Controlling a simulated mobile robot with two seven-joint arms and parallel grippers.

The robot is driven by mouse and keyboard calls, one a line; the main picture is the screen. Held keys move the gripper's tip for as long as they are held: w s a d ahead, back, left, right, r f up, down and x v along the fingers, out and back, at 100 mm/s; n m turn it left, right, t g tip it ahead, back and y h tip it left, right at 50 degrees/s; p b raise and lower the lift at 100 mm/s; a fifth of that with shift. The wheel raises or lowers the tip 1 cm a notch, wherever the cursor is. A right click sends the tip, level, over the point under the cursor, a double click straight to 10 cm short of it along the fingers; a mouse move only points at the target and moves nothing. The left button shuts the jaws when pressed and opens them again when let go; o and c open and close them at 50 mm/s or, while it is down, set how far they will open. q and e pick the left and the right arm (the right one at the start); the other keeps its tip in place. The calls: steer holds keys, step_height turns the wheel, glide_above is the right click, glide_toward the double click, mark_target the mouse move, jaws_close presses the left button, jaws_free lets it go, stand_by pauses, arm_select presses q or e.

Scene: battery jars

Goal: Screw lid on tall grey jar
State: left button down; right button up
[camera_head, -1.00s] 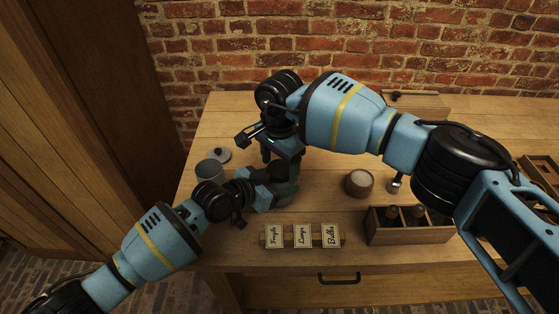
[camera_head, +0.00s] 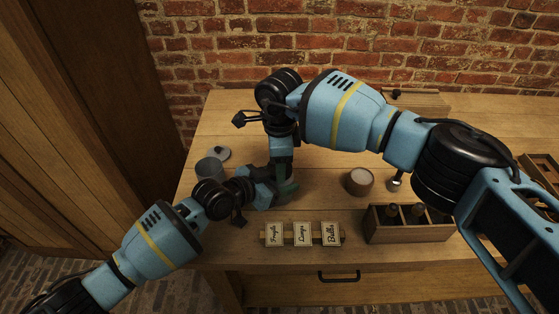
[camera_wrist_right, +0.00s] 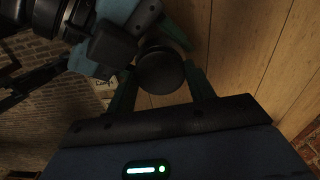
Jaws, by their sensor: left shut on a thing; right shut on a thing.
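My right gripper (camera_head: 284,178) points down over the left part of the table. In the right wrist view its green fingers (camera_wrist_right: 161,82) are shut on a dark round lid (camera_wrist_right: 160,70), one finger on each side. My left gripper (camera_head: 268,192) comes in low from the left and is shut at the same spot, just below the right one. What it holds, seemingly the jar body, is hidden by the grippers. Its green finger shows beside the lid in the wrist view. I cannot tell how the lid sits on the jar.
A round wooden pot (camera_head: 359,182) and a divided wooden box (camera_head: 408,229) stand to the right. Label cards (camera_head: 302,235) stand in front.

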steer(key=shift+m, duration=0.8)
steer(key=o, duration=1.1)
steer(key=shift+c, duration=0.2)
steer(key=shift+r, duration=2.25)
steer(key=shift+c, duration=0.3)
steer(key=n, duration=0.1)
steer(key=r+n, duration=0.1)
steer(key=n, duration=0.2)
steer(key=shift+r, duration=0.35)
steer(key=n, duration=0.2)
steer(key=r+n, duration=0.1)
steer(key=n, duration=0.2)
steer(key=shift+r+n, duration=0.4)
